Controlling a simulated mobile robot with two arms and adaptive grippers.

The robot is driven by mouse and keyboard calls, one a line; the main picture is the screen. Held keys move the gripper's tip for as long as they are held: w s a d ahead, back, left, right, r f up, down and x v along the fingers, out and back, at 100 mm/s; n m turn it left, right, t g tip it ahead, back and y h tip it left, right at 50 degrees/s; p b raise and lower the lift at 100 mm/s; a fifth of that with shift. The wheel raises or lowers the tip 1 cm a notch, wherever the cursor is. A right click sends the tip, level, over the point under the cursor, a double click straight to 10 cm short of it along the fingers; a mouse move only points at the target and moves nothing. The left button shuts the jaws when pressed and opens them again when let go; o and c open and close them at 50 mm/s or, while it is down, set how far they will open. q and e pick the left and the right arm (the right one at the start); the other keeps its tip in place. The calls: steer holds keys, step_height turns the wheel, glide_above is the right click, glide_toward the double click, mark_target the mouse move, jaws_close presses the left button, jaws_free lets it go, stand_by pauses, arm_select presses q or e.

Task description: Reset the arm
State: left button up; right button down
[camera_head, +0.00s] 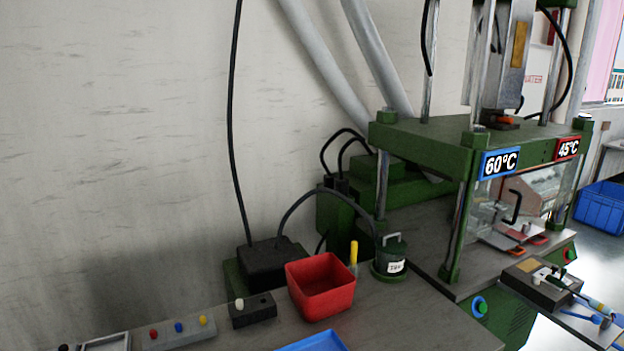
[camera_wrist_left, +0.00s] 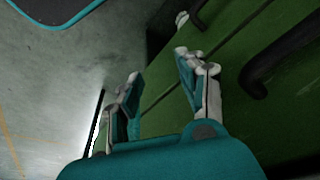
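My left gripper (camera_wrist_left: 158,72) shows in the left wrist view with its two teal and grey fingers spread apart and nothing between them. Behind the fingers is a green surface, with a grey floor-like area to the left. Neither of my grippers shows in the head view. My right gripper is in no frame.
A green press (camera_head: 440,143) with 60°C and 45°C displays stands at the right. A red bin (camera_head: 320,287), a green weight-like canister (camera_head: 391,262) and a button box (camera_head: 180,333) are on the bench. Blue-handled tools (camera_head: 590,316) lie at the lower right.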

arm_select(q)
steer(key=s+a+f+g+b, duration=0.15)
steer(key=s+f, duration=0.25)
steer(key=f, duration=0.7)
steer(key=s+d+f+t+b, duration=0.1)
steer(key=s+f+b, duration=0.15)
steer(key=f, duration=0.95)
steer(key=s+a+f+g+b, duration=0.1)
steer(key=s+a+f, duration=0.1)
steer(key=s+f, duration=0.8)
steer(key=s, duration=0.3)
steer(key=shift+a+f, duration=0.25)
steer(key=shift+a, duration=0.15)
steer(key=shift+m, duration=0.3)
